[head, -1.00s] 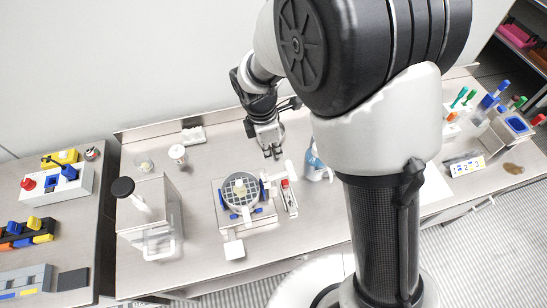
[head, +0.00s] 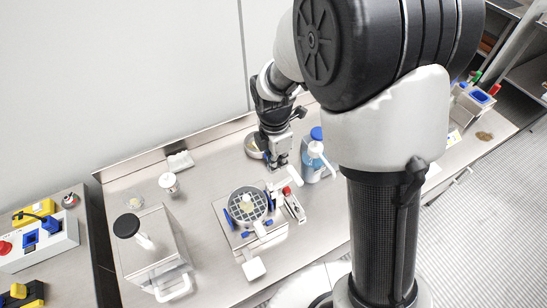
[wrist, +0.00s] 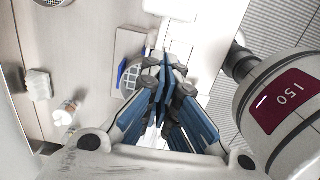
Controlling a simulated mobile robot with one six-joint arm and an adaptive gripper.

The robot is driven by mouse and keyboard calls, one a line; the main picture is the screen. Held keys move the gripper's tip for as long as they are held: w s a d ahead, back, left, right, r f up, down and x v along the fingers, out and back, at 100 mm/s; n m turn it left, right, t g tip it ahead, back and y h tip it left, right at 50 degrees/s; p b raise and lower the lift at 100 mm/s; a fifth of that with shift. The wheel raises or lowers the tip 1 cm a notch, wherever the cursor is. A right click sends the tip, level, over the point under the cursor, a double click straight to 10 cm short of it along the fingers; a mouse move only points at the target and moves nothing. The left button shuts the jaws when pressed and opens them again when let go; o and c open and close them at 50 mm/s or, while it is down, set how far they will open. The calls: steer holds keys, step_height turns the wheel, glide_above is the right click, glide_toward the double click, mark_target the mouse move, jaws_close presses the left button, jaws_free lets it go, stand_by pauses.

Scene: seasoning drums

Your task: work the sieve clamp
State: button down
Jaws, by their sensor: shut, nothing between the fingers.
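The round sieve (head: 262,216) with a grid top stands on a pale base plate in the head view, with blue parts on its sides. A pale fixture with a red tip (head: 287,190) stands just right of it; I cannot tell whether this or the blue parts are the clamp. My gripper (head: 279,165) is shut and empty, above and behind the red-tipped fixture, apart from the sieve. In the wrist view, the closed fingers (wrist: 164,88) cover part of the sieve (wrist: 132,80) and hide most of the red-tipped fixture.
A small white jar (head: 168,183) is behind left. Bare bench lies between jar and sieve.

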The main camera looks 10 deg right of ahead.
mark_target(288, 178)
step_height(288, 178, down, 4)
steer(key=shift+f, duration=0.1)
steer(key=d+f, duration=0.2)
steer(key=shift+w+d+f+b, duration=0.1)
steer(key=shift+w+f+b, duration=0.25)
steer(key=shift+b, duration=0.05)
steer(key=shift+w+d+f, duration=0.15)
steer(key=shift+d+f, duration=0.2)
steer(key=shift+d, duration=0.05)
steer(key=shift+w+d+f, duration=0.15)
steer(key=shift+d+f, duration=0.25)
steer(key=shift+f, duration=0.2)
steer(key=shift+r, duration=0.1)
